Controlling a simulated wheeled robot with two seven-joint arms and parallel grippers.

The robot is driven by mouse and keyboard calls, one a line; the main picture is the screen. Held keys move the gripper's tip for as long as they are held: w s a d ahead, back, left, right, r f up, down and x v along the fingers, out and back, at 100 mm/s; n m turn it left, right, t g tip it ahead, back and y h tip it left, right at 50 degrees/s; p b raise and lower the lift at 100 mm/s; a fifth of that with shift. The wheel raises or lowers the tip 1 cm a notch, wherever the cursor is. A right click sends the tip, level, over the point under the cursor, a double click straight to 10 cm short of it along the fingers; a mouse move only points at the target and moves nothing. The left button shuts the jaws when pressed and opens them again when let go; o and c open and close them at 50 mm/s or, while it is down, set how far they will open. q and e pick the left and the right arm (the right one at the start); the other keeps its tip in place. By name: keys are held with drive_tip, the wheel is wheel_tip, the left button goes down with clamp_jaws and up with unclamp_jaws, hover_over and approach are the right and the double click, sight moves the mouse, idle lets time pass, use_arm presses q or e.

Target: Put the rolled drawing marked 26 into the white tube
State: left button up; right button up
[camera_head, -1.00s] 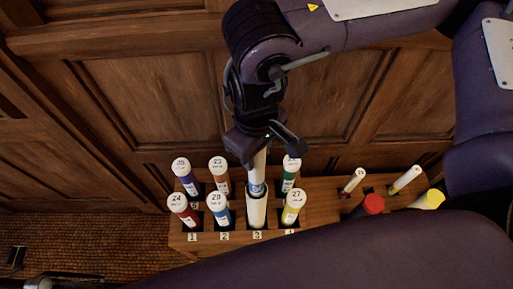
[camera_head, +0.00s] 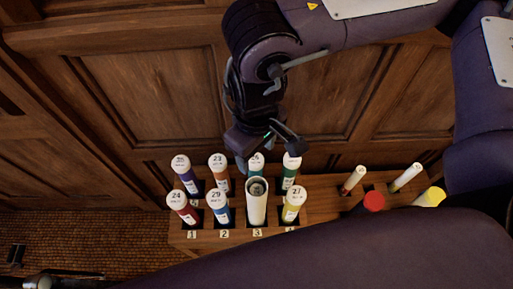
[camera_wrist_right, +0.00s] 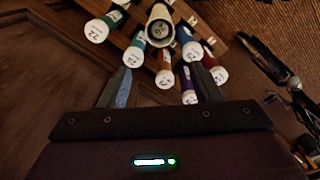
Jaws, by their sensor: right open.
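The white tube (camera_head: 257,210) stands upright in the rack above label 3. A rolled drawing's end (camera_head: 257,188) shows down inside its mouth; the wrist view also shows the tube's mouth (camera_wrist_right: 160,12) with a numbered end (camera_wrist_right: 161,30) inside, which seems to read 26. My right gripper (camera_head: 268,155) is open and empty, just behind and above the tube; its spread fingers also show in the wrist view (camera_wrist_right: 158,84). Behind the tube, a green roll (camera_head: 256,172) stands partly under the gripper; its number is unclear. My left gripper is not identifiable.
Several capped rolls stand around the tube, including red 24 (camera_head: 183,210), blue 29 (camera_head: 219,208), brown 23 (camera_head: 219,172) and yellow 27 (camera_head: 293,208). Thin white rolls (camera_head: 405,178) and red (camera_head: 373,202) and yellow (camera_head: 431,198) ends are at the right. Wood panelling (camera_head: 150,95) rises behind the rack.

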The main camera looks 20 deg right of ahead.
wheel_tip(320, 180, up, 8)
idle(0.5)
drive_tip(key=shift+s+f, duration=0.1)
drive_tip(key=shift+f, duration=0.05)
idle(0.7)
